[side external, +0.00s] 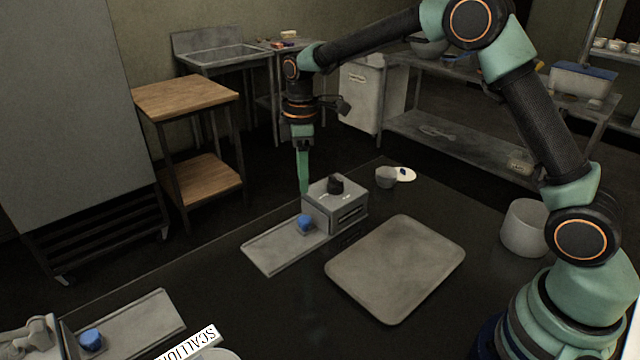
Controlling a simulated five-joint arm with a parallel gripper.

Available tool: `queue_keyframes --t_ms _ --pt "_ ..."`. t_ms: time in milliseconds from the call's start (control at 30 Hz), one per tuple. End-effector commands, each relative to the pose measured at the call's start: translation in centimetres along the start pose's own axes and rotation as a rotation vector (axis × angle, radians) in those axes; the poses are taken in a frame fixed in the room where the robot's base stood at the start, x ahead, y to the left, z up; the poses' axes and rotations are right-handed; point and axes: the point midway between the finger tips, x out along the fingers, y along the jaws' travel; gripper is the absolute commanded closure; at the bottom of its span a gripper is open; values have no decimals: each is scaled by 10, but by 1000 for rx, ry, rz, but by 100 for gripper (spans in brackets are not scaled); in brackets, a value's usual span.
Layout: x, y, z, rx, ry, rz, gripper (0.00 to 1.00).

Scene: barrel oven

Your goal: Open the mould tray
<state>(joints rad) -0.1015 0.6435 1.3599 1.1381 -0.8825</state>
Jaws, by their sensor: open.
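A small grey metal box (322,213) stands on the dark table, with a black knob on top and slots in its right face. A blue knob (305,223) sits at its left face. A flat grey plate with raised edges (275,252) extends from that face toward the lower left. I cannot tell which part is the mould tray. My gripper (304,188) points down behind the box's upper left corner, apart from the blue knob as far as I can see. It is open and seems empty; its fingers overlap in this view.
A large shallow grey tray (395,268) lies right of the box. A second plate (135,325) with a blue knob (91,339) lies at lower left, near a label reading "SCALLION" (190,343). A small cup (386,177) and a pot (525,228) stand farther right.

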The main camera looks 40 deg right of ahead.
Motion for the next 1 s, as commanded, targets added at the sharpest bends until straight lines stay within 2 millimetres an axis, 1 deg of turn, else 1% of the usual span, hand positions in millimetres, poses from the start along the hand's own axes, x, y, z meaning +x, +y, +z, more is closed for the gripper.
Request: queue_keyframes --t_ms 33,300,500,600,700,1000 --pt "9 -1 1 1 -3 -3 46" --pt "61 -1 1 3 -3 -4 46" --pt "91 -1 1 3 -2 -2 46" --pt "100 0 1 3 -1 -1 46" --pt "105 -1 1 3 -1 -1 46" --pt "107 0 1 3 0 0 46"
